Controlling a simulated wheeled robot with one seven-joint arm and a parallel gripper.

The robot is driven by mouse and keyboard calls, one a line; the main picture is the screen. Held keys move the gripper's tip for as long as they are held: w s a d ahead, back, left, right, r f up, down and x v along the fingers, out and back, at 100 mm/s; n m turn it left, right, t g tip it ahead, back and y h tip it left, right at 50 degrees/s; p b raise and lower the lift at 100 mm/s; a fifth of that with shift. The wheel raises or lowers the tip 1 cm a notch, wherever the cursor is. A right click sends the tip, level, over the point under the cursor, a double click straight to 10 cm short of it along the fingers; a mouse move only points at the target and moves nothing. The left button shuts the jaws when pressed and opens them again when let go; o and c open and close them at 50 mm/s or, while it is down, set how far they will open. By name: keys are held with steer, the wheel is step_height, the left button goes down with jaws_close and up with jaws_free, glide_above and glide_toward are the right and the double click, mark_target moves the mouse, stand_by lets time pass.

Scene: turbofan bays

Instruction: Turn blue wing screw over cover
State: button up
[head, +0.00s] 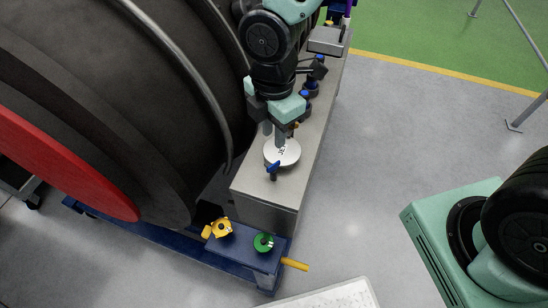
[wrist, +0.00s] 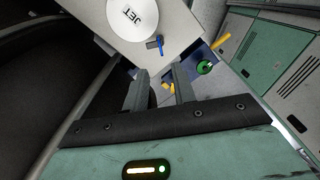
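A round white cover (head: 288,155) marked "JET" lies on top of the long grey box (head: 250,190). It also shows at the top of the wrist view (wrist: 120,22). The blue wing screw (head: 272,167) stands at the cover's near edge; in the wrist view (wrist: 154,43) its wing sticks out sideways from the rim. My gripper (head: 274,137) is above the far side of the cover in the head view, apart from the screw. In the wrist view (wrist: 160,72) its two fingers are spread with nothing between them.
Behind my gripper, dark fittings with blue knobs (head: 304,94) stand on the grey box. The large dark engine casing (head: 110,90) is close on the left. A blue base (head: 235,254) carries a yellow part (head: 222,228) and a green knob (head: 263,242).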

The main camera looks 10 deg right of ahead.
mark_target(274, 164)
step_height(274, 164, down, 10)
steer(key=shift+f, duration=0.15)
stand_by(0.3)
jaws_close()
